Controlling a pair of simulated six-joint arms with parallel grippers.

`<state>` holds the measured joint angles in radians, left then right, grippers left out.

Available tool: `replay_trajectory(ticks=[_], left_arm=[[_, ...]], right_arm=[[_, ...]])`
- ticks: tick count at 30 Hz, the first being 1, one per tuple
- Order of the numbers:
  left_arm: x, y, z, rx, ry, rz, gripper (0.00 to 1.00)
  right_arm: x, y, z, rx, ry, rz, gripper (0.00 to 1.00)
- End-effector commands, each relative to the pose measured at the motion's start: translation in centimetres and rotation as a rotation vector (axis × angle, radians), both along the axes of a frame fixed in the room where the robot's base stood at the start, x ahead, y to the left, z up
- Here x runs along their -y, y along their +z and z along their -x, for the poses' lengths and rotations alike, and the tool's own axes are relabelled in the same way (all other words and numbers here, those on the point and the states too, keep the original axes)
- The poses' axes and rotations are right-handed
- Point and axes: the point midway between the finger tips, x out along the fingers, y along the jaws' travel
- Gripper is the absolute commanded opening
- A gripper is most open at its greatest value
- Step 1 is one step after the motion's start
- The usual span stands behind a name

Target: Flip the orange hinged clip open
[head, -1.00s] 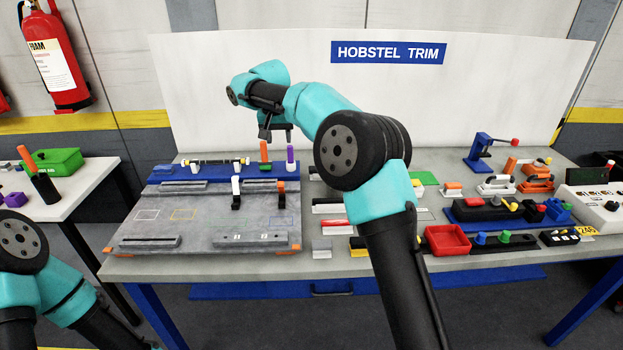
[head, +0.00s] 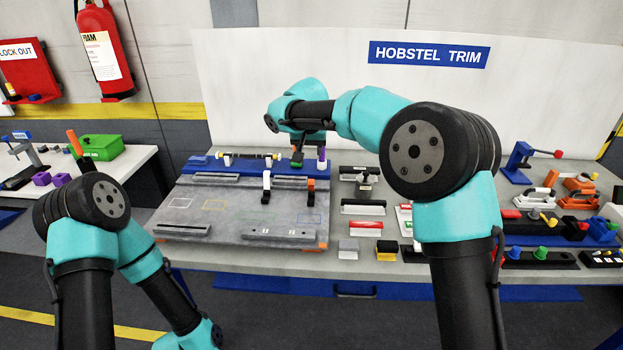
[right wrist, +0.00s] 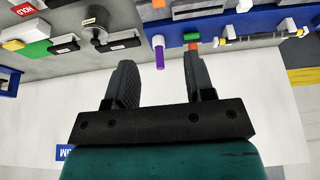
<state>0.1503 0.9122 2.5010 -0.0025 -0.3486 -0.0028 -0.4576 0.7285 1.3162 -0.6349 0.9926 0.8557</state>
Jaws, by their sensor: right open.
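The orange hinged clip (head: 310,185) stands on the grey fixture board (head: 225,222), with an orange top and a dark lower part. Whether its flap is open is too small to tell. A similar white clip (head: 266,184) stands just left of it. My right gripper (head: 308,150) is above and behind the orange clip, apart from it, over the blue rail at the board's back. In the right wrist view its two fingers (right wrist: 160,75) are spread and empty. An orange piece (right wrist: 158,3) at the top edge may be the clip. My left arm shows, but its gripper does not.
A purple post (right wrist: 159,53) and an orange post (right wrist: 192,47) on the blue rail are near my right fingertips. A white panel (head: 250,95) rises behind. Handled blocks (head: 363,207) and toggle clamps (head: 541,200) crowd the right. The board's middle is mostly clear.

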Motion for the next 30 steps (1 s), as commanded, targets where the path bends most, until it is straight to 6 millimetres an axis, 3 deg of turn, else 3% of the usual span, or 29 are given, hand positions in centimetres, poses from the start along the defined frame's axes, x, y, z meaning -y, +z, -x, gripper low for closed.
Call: replay_trajectory(ticks=[22, 30], left_arm=[[0.0, 0.0, 0.0, 0.000, 0.000, 0.000, 0.43], [0.0, 0.0, 0.0, 0.000, 0.000, 0.000, 0.43]], right_arm=[[0.8, -11.7, -4.7, -0.004, -0.001, 0.001, 0.49], [0.9, -14.2, -5.8, 0.000, 0.000, 0.001, 0.49]])
